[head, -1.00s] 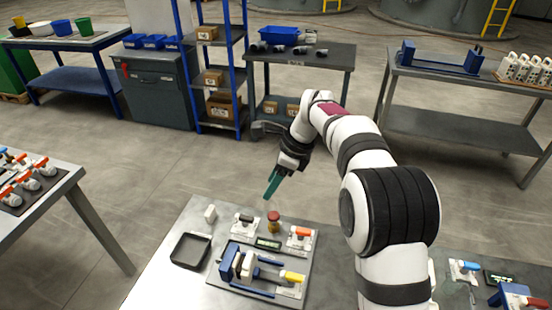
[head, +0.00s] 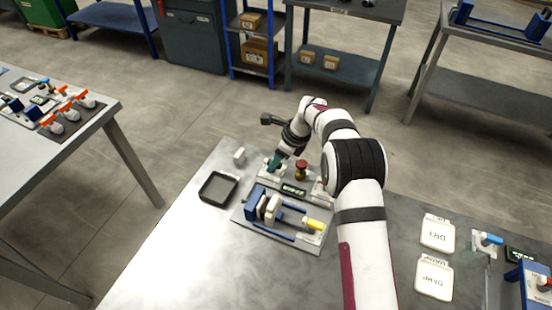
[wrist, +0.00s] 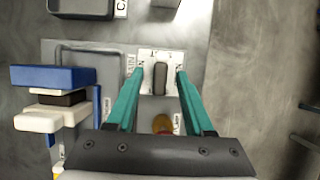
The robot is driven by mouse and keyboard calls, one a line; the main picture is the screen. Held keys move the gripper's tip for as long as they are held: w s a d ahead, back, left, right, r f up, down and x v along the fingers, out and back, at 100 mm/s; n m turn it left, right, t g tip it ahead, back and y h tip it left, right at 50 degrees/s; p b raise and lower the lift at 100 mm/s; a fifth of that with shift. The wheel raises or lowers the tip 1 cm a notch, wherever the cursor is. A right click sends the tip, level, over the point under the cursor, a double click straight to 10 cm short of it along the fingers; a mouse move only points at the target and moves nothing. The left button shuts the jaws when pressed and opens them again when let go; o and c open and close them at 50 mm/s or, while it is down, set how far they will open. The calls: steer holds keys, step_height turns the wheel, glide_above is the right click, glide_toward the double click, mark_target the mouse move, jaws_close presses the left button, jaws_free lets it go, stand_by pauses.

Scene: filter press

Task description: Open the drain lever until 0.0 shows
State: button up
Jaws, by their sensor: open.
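The drain lever (wrist: 160,80) is a dark handle on a white plate, with a partly hidden label ending in "AIN" beside it in the wrist view. My gripper (wrist: 160,71) is open, its teal fingers on either side of the handle with gaps showing. In the head view my gripper (head: 273,164) is down at the back left of the press panel and covers most of the lever. A small display (head: 293,189) stands in front of it, lit green; its digits are too small to read.
A red-capped amber piece (head: 301,169) stands just right of my gripper. The press (head: 268,208), blue with white plates and a yellow handle (head: 315,225), lies in front. A black tray (head: 205,192) and a white block (head: 239,155) are to the left. The front left tabletop is clear.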

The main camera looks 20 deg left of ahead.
jaws_close()
steer(key=shift+n, duration=0.4)
steer(key=shift+w+n+g, duration=0.15)
steer(key=shift+n+g, duration=0.4)
steer(key=shift+n, duration=0.65)
steer(key=shift+w+n+g, duration=0.1)
steer(key=shift+n+g, duration=0.45)
steer(key=shift+n, duration=0.65)
jaws_free()
steer(key=shift+h, duration=0.3)
